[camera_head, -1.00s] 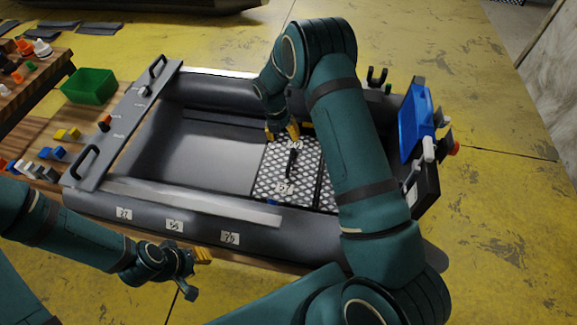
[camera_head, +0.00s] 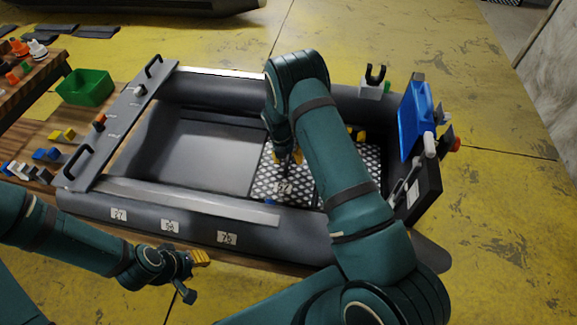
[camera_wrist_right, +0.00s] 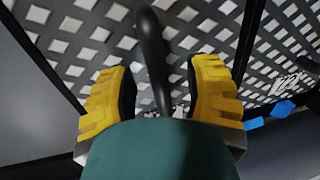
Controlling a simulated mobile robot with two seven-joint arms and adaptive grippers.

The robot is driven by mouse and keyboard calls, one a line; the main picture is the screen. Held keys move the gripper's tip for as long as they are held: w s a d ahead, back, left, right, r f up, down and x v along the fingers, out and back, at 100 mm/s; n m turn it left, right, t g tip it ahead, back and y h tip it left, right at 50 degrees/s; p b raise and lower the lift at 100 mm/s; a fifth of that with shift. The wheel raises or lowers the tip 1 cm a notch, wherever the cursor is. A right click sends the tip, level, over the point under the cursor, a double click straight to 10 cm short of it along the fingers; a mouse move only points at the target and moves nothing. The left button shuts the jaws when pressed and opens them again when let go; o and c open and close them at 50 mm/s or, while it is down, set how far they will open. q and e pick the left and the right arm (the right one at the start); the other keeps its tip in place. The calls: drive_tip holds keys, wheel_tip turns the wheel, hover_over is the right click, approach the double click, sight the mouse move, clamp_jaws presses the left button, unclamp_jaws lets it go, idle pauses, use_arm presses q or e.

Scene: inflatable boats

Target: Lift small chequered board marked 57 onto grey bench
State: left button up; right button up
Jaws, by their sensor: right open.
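The small chequered board (camera_head: 268,184), with a label reading 57, lies in the boat's floor at the right of the smooth grey floor. Its upright black handle (camera_wrist_right: 153,55) shows in the right wrist view. My right gripper (camera_head: 287,157) is over this board; in the wrist view its yellow fingers (camera_wrist_right: 165,95) are apart, one on each side of the handle, not closed on it. A long grey plank with two black handles, likely the grey bench (camera_head: 118,125), lies across the boat's left end. My left gripper (camera_head: 197,262) hangs outside the boat's near side; its finger gap is unclear.
The inflatable boat's near tube (camera_head: 180,225) carries several number labels. A second chequered panel (camera_head: 369,160) lies right of the small one, partly behind my right arm. A green bin (camera_head: 86,87) and small blocks sit on the left wooden table.

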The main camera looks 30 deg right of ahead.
clamp_jaws()
drive_tip(key=shift+r, duration=0.1)
wheel_tip(320, 180, up, 10)
drive_tip(key=shift+f+p, duration=0.1)
drive_tip(key=shift+p, duration=1)
drive_tip(key=shift+r+p, duration=0.9)
drive_tip(key=shift+r, duration=0.6)
wheel_tip(320, 180, up, 11)
drive_tip(key=p, duration=0.7)
hover_over(288, 157)
drive_tip(key=shift+d+r+p, duration=0.1)
drive_tip(key=shift+r+p, duration=0.85)
drive_tip(key=shift+r, duration=0.15)
